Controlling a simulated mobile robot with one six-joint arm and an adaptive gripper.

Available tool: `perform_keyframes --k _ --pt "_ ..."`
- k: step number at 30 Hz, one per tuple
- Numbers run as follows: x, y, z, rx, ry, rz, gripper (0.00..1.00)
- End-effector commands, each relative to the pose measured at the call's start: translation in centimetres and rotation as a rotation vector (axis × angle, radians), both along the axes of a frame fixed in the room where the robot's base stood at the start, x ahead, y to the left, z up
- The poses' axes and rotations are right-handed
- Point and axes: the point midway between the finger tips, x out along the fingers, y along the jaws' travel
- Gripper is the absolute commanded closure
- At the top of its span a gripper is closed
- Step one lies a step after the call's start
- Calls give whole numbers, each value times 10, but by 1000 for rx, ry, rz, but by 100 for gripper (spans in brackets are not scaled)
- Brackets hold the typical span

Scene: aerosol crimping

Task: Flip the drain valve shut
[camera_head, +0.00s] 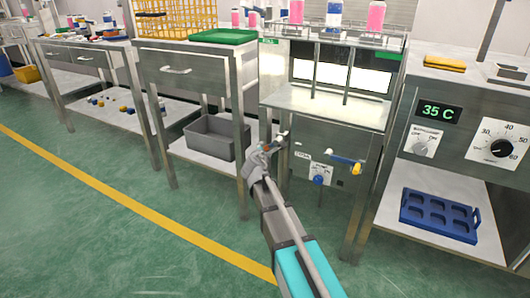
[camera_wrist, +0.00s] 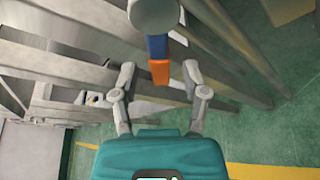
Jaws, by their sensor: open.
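The drain valve shows in the wrist view as a blue lever (camera_wrist: 157,47) with an orange end, hanging below a round grey stub (camera_wrist: 155,14). In the head view only a small orange-red piece of it (camera_head: 296,144) shows beside my gripper, on the left of the bench's front panel. My gripper (camera_head: 268,148) is at that panel's left side, partly hiding the valve. In the wrist view my gripper (camera_wrist: 159,68) is open, with one finger either side of the orange end. I cannot tell whether either finger touches it.
A blue lever with a yellow end (camera_head: 345,160) and a blue knob (camera_head: 319,180) are on the same panel, to the right. A grey bin (camera_head: 215,138) stands on the left shelf. A blue tray (camera_head: 438,216) lies on the right shelf. The green floor in front is clear.

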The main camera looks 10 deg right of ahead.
Motion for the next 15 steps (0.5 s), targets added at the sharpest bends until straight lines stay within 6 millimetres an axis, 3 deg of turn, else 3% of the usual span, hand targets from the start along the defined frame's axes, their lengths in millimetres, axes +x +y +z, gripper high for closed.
perform_keyframes --k 11,12,15 --pt "4 -1 -1 0 0 0 41" --pt "4 -1 -1 0 0 0 43" --pt "4 -1 -1 0 0 0 62"
